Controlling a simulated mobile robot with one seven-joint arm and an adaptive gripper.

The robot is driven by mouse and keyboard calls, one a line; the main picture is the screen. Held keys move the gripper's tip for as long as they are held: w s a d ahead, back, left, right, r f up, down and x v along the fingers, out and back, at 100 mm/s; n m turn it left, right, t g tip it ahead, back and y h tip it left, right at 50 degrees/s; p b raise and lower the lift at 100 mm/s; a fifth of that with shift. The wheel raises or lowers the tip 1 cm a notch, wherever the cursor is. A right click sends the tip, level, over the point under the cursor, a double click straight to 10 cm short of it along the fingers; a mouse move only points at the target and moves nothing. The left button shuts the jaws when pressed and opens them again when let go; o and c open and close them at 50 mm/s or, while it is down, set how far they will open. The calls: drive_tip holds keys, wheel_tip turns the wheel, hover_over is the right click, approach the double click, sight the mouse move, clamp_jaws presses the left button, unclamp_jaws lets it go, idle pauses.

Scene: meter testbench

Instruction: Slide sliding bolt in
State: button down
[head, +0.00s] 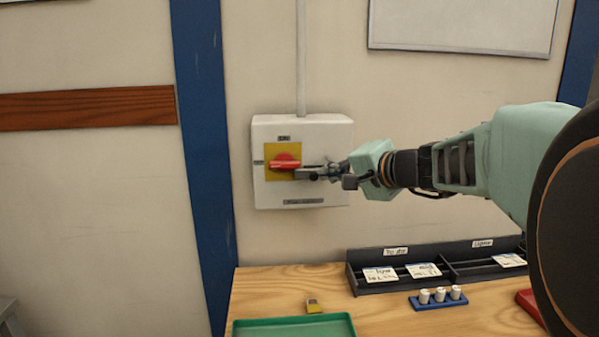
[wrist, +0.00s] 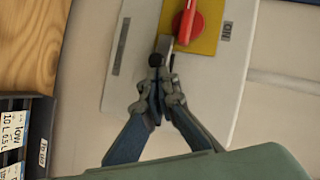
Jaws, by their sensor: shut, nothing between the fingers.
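The sliding bolt (head: 308,174) is a small grey metal bar on the front of a white switch box (head: 270,200), just right of the red rotary handle (head: 285,162) on its yellow plate. In the wrist view the bolt (wrist: 166,43) points at the red handle (wrist: 186,24), and its outer end is partly hidden by my fingers. My gripper (head: 329,171) reaches in from the right. In the wrist view my gripper (wrist: 157,72) has its fingertips together at the bolt's outer end, with nothing held. I cannot tell whether they touch it.
Below the box is a wooden bench (head: 270,290) with a green tray (head: 295,327), a small yellow item (head: 314,306), a blue rack (head: 440,303) of white cylinders and a black label organiser (head: 375,287). A conduit (head: 301,60) rises from the box.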

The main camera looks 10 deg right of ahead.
drive_tip(key=shift+a+f+b, duration=0.3)
drive_tip(key=shift+a+b, duration=0.55)
drive_tip(key=shift+b, duration=0.15)
drive_tip(key=shift+a+r, duration=0.15)
drive_tip(key=shift+a, duration=0.1)
drive_tip(key=shift+d+r, duration=0.1)
